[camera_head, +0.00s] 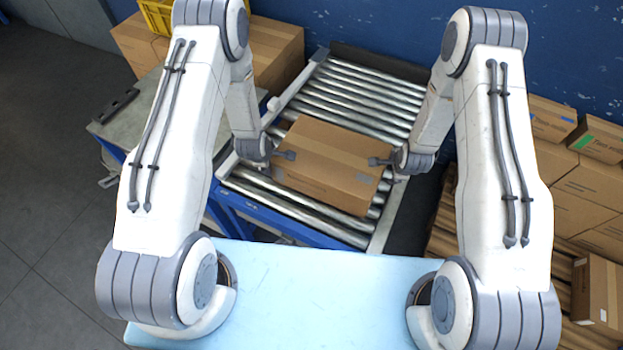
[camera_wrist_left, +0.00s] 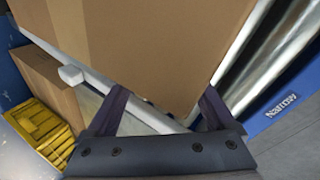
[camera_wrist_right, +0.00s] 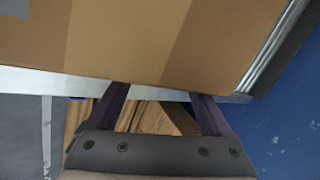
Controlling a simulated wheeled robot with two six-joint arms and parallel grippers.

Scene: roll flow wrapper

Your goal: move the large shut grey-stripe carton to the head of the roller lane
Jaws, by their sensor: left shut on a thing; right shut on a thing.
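The large brown carton (camera_head: 335,165) is shut, with a paler band across its top. It is over the rollers near the front end of the roller lane (camera_head: 365,95); whether its underside touches them is hidden. My left gripper (camera_head: 290,155) is shut on its left side, and my right gripper (camera_head: 373,161) is shut on its right side. The carton's wall fills the upper part of the left wrist view (camera_wrist_left: 150,50) and of the right wrist view (camera_wrist_right: 130,40), between and beyond the fingers.
Bare rollers lie behind the carton, up to a dark end strip by the blue wall (camera_head: 400,30). A grey-topped table (camera_head: 125,125) and a yellow crate (camera_head: 155,15) on cartons stand left. Stacked cartons (camera_head: 585,185) stand right. A pale blue surface (camera_head: 320,295) is in front.

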